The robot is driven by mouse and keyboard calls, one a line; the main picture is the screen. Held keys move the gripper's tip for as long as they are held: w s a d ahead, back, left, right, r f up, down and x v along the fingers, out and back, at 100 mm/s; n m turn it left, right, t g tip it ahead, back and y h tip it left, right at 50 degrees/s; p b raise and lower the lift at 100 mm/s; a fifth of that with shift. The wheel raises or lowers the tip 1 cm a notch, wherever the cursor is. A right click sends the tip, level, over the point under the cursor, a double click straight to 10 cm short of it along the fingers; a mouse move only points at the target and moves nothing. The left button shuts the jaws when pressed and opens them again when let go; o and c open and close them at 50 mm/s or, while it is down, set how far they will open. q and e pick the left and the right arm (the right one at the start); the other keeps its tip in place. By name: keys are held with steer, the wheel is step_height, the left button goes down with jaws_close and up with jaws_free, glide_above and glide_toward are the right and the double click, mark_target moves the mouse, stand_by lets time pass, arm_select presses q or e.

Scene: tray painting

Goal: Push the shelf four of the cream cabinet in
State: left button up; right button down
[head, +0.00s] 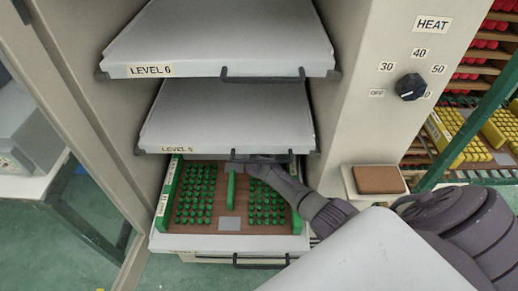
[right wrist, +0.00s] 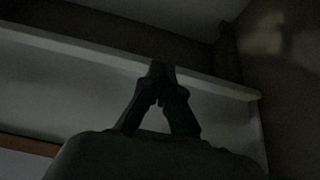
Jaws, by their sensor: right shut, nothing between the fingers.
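The cream cabinet (head: 355,75) has several pulled-out shelves. The lowest clearly visible one, below the shelf marked Level 5, is shelf four (head: 200,243); its own label is too foreshortened to read. It sticks out and bears a brown tray with green sides (head: 166,190) and rows of green pegs. Its dark handle (head: 262,264) is at the front. My right arm reaches in from the right over this tray. My right gripper (right wrist: 160,72) is shut and empty in the dark right wrist view, before a pale panel. In the head view it is mostly hidden under Level 5. My left gripper is out of view.
Level 5 (head: 225,115) and Level 6 (head: 225,30) stick out above, empty, with dark handles. A heat knob (head: 410,87) and a small holder with a brown block (head: 379,179) are on the cabinet's right front. A rack with yellow and red pieces stands at right.

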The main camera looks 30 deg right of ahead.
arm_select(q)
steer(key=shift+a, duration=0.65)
arm_select(e)
steer(key=v, duration=1.2)
